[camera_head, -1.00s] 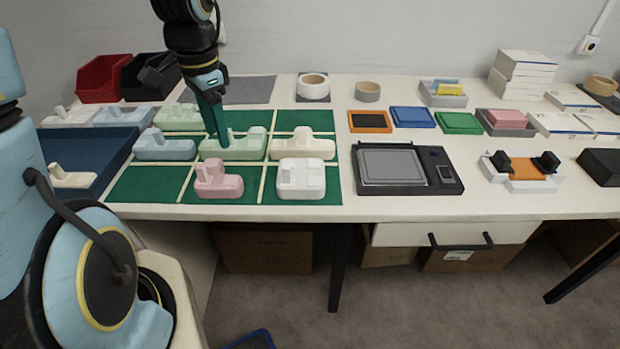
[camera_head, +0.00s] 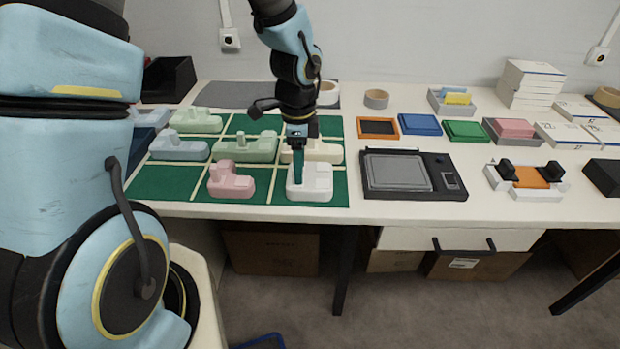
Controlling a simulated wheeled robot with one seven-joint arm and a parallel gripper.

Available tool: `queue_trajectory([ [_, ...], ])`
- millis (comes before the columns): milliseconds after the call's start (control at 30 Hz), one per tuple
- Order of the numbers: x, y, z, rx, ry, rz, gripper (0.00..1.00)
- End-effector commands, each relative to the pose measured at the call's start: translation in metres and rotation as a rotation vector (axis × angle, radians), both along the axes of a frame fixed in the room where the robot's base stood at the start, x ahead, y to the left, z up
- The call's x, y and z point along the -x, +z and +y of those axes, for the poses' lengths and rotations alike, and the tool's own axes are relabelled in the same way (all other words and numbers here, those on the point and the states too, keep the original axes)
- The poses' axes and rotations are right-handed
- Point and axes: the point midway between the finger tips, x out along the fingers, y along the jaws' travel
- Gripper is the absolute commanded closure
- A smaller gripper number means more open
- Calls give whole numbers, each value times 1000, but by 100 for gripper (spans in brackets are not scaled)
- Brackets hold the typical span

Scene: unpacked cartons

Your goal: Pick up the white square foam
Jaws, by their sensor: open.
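The white square foam (camera_head: 318,185) is a white block with a raised knob on its left part. It sits in the front right cell of the green mat (camera_head: 165,183). My gripper (camera_head: 298,180) points straight down at the foam's raised knob, with its teal fingers overlapping the knob in the picture. The gripper is open. The fingers hide part of the knob, and I cannot tell whether they touch it. The foam rests flat on the mat.
A pink foam (camera_head: 231,180) lies left of the white one. A cream foam (camera_head: 325,150) lies behind it, partly hidden by my gripper. A green foam (camera_head: 246,147) lies back left. A dark scale (camera_head: 440,190) stands to the right.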

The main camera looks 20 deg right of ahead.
Motion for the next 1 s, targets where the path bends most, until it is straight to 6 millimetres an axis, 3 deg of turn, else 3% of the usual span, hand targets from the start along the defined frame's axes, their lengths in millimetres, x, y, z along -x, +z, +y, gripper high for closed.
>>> queue_trajectory([
  [167, 0, -18, 0, -1, -1, 0, 43],
  [433, 0, -20, 0, 0, 1, -1, 44],
  [933, 0, -20, 0, 0, 1, -1, 100],
  [1000, 0, -20, 0, 0, 1, -1, 100],
])
